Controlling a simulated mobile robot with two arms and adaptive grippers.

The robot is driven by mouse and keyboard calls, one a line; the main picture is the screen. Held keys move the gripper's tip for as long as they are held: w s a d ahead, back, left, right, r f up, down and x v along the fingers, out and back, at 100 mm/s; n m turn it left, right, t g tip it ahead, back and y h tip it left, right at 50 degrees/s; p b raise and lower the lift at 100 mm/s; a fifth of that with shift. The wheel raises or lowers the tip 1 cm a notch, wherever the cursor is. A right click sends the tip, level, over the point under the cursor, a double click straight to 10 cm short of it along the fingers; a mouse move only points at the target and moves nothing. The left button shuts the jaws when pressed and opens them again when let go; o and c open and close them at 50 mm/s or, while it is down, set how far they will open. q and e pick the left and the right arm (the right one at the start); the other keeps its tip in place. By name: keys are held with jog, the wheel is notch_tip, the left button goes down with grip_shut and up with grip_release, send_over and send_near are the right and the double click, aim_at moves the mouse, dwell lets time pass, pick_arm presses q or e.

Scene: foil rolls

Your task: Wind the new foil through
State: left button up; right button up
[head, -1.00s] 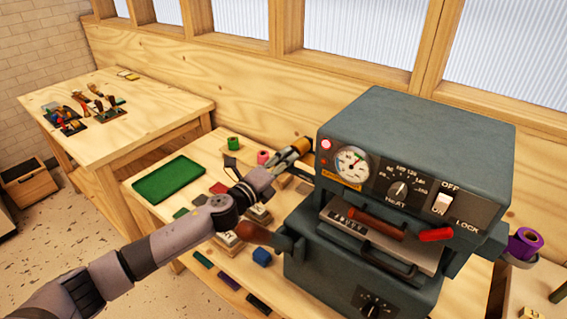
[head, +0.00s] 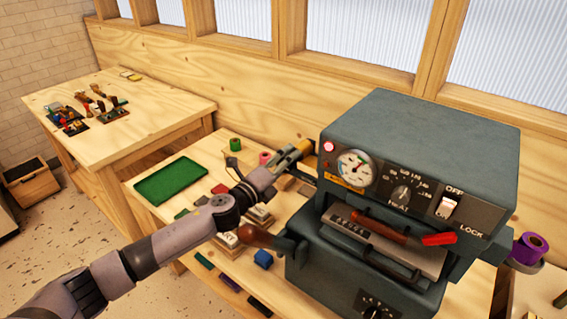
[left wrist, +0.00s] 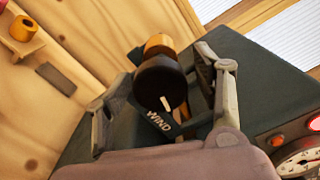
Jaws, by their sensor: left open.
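The dark green foil machine (head: 425,130) stands at the right of the head view. A black knob (left wrist: 160,82) with a white mark sits beside its WIND label (left wrist: 160,120) in the left wrist view. A gold-orange roll (left wrist: 159,44) shows just behind the knob; gold also shows by the machine's left side in the head view (head: 306,147). My left gripper (head: 292,158) is at that side. Its fingers (left wrist: 165,66) are spread on either side of the knob, open; whether they touch it I cannot tell. My right gripper is not in view.
A purple roll (head: 530,246) is at far right.

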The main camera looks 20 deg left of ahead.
pick_arm(q)
jog(key=shift+d, duration=0.1)
jog(key=n, duration=0.4)
jog(key=shift+s+f+n+b, duration=0.1)
jog(key=shift+n+b, duration=0.3)
jog(key=n, duration=0.5)
jog(key=shift+n+b, duration=0.35)
jog(key=shift+n, duration=0.05)
jog(key=n, duration=0.5)
jog(key=shift+b, duration=0.4)
jog(key=n+b, duration=0.1)
jog(key=n, duration=0.3)
jog(key=shift+n, duration=0.3)
jog(key=b+v, duration=0.6)
jog(key=v, duration=1.1)
jog(key=a+f+n+g+y, duration=0.1)
jog(key=a+f, duration=0.3)
jog(key=f, duration=0.5)
jog(key=a+f+n+g+y+p, duration=0.1)
jog(key=a+f+y, duration=0.2)
jog(key=f, duration=0.6)
jog(key=a+f+n+g+y+p, duration=0.1)
jog(key=a+f+n+g+y, duration=0.1)
jog(key=a+f, duration=0.5)
jog(key=shift+f+y, duration=0.3)
jog(key=shift+f, duration=1.1)
